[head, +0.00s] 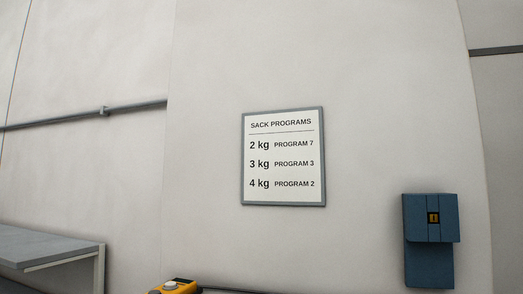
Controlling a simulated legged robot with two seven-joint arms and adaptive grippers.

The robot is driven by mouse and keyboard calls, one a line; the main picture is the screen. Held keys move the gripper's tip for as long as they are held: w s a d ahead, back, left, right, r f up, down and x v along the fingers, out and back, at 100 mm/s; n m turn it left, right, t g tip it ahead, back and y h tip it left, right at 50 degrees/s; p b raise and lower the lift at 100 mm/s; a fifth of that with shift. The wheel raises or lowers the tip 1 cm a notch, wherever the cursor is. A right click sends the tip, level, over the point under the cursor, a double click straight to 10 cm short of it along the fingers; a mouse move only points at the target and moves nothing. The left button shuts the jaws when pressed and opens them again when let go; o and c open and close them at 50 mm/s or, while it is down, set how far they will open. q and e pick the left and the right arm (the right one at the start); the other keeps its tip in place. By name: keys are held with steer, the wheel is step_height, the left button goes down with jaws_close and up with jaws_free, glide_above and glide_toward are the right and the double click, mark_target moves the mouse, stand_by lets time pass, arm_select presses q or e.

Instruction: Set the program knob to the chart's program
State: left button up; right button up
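The chart (284,157) hangs on the pale wall in the middle of the head view, in a grey frame. It is headed SACK PROGRAMS and reads 2 kg PROGRAM 7, 3 kg PROGRAM 3, 4 kg PROGRAM 2. The program knob cannot be made out in this view. Neither of my grippers is in view.
A blue box (430,240) with a small yellow and black label is mounted on the wall at the lower right. A yellow device (177,287) with a pale round top is cut off at the bottom edge. A grey table (45,243) stands at the lower left. A pipe (60,118) runs along the left wall.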

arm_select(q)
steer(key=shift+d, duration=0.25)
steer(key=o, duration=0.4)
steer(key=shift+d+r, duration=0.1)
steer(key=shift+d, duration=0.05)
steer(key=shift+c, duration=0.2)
